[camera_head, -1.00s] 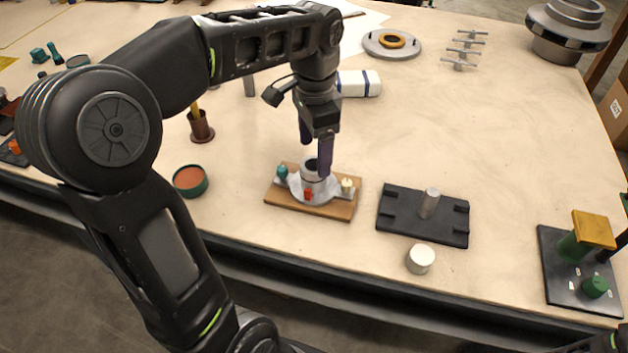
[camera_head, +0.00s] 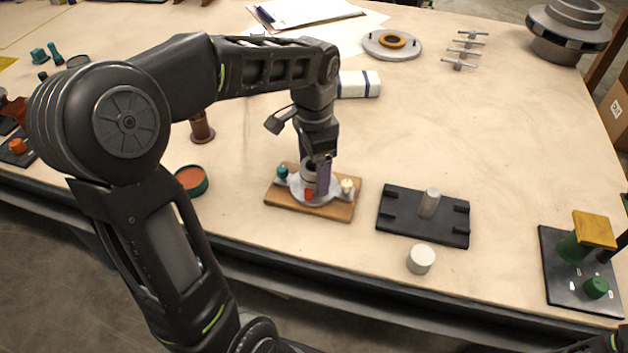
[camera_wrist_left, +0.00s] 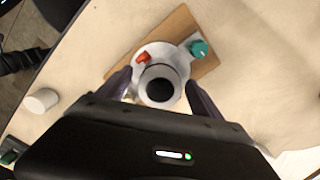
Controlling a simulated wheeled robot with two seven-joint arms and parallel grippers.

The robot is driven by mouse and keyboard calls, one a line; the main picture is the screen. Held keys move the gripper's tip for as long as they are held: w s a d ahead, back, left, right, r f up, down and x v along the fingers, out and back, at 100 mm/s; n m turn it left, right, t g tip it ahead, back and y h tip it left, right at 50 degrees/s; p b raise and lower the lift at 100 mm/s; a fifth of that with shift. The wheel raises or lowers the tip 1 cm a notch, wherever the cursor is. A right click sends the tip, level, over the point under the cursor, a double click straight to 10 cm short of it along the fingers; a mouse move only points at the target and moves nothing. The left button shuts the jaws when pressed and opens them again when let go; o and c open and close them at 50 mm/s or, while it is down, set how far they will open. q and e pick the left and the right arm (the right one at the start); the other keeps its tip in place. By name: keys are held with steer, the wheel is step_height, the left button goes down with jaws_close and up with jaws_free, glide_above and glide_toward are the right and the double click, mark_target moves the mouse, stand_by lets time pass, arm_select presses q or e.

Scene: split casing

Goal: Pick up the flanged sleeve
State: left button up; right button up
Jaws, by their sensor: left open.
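The flanged sleeve (camera_head: 309,174) is a grey, hollow upright cylinder on a wide pale flange. It sits on a wooden board (camera_head: 339,210) with a red, a teal and a cream knob around it. My left gripper (camera_head: 316,178) points down over the sleeve. In the left wrist view the sleeve (camera_wrist_left: 159,82) shows from above with its dark bore, between the two open fingers (camera_wrist_left: 160,88). The fingers stand on either side of it; I cannot tell whether either touches it. My right gripper is not in view.
A black plate with a grey post (camera_head: 428,205) lies right of the board, with a white cylinder (camera_head: 421,259) in front of it. A round teal-rimmed dish (camera_head: 191,180) and a brown spool (camera_head: 201,128) stand to the left. The table behind the black plate is clear.

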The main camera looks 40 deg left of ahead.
arm_select(q)
steer(key=shift+c, duration=0.3)
jaws_close()
stand_by(0.8)
steer(key=shift+w+r, duration=0.1)
